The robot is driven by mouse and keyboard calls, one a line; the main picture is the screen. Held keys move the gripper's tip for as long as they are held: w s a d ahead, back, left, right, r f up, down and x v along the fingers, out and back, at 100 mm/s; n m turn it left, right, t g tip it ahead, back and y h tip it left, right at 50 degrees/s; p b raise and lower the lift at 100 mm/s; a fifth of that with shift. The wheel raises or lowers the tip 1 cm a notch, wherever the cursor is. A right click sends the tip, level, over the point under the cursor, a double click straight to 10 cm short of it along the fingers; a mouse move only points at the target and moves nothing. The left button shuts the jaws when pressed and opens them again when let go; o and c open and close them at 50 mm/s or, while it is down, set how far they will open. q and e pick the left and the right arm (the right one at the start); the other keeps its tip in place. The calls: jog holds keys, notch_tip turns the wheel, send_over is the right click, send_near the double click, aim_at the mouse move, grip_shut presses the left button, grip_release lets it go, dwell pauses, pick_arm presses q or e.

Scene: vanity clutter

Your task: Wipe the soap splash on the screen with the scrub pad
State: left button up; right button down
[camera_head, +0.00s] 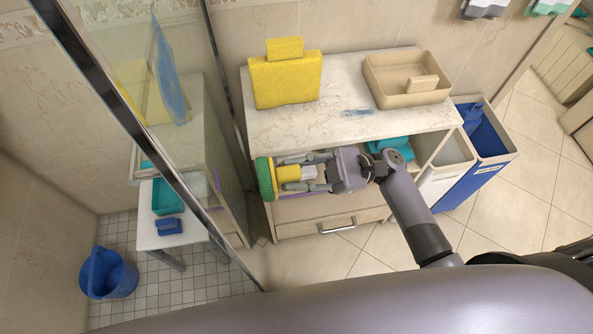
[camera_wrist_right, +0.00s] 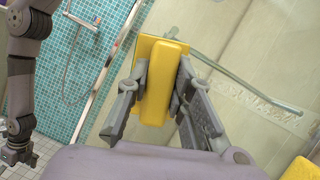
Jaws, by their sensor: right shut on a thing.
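My right gripper (camera_head: 292,173) is shut on the yellow handle of the scrub pad (camera_head: 265,178). The pad's green face points left, towards the glass screen (camera_head: 216,125), with a gap between them. In the right wrist view the right gripper (camera_wrist_right: 158,90) has its fingers on both sides of the yellow handle (camera_wrist_right: 160,82); the green face is hidden. A blue, see-through smear, seemingly the soap splash (camera_head: 168,75), shows on the screen at upper left, apart from the pad.
A marble-topped vanity (camera_head: 330,130) stands right of the screen. It bears a yellow block (camera_head: 285,78), a beige tray (camera_head: 377,98) and a blue smear (camera_head: 357,112). Blue and white bins (camera_head: 482,150) stand at its right. A bucket (camera_head: 107,273) and low bench (camera_head: 150,237) stand left of the screen.

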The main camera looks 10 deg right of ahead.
jog(key=shift+a, duration=0.35)
jog(key=a, duration=0.3)
jog(key=shift+a, duration=0.3)
pick_arm(q)
jog(key=shift+s+a+f, duration=0.2)
jog(key=shift+s+a, duration=0.15)
jog(key=shift+s, duration=0.35)
pick_arm(e)
jog(key=shift+a, duration=0.8)
pick_arm(q)
jog(key=shift+w+d, duration=0.1)
pick_arm(e)
jog(key=shift+a, duration=0.9)
jog(key=shift+w+f, duration=0.1)
pick_arm(q)
jog(key=shift+f+b, duration=0.85)
jog(key=shift+b, duration=0.15)
pick_arm(e)
jog(key=w, duration=0.3)
jog(key=shift+w, duration=0.4)
